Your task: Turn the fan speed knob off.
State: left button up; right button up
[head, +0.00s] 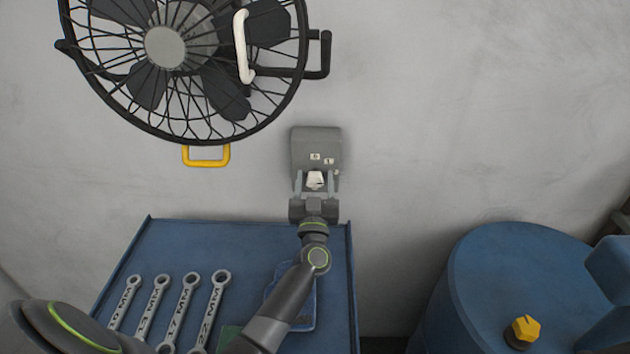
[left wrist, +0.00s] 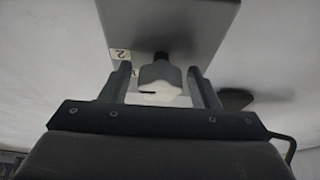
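The fan speed knob (head: 315,180) is a white knob on the lower front of a grey control box (head: 316,146) on the wall. Small white number labels show on the box above the knob. The knob also shows in the left wrist view (left wrist: 160,80), where its dark shaft meets the box and a dark mark runs across its side. My left gripper (head: 316,183) is open, with one finger on each side of the knob. A small gap shows between each finger and the knob. My right gripper is not in view. The black caged fan (head: 166,47) is at upper left.
A blue table (head: 240,240) below the box holds several wrenches (head: 190,300). A yellow handle (head: 206,163) hangs below the fan and a white handle (head: 241,45) crosses its cage. A blue drum (head: 500,260) with a yellow knob (head: 526,328) stands at right.

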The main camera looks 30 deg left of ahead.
pick_arm(q)
jog(key=c, duration=0.5)
jog(key=shift+c, duration=1.4)
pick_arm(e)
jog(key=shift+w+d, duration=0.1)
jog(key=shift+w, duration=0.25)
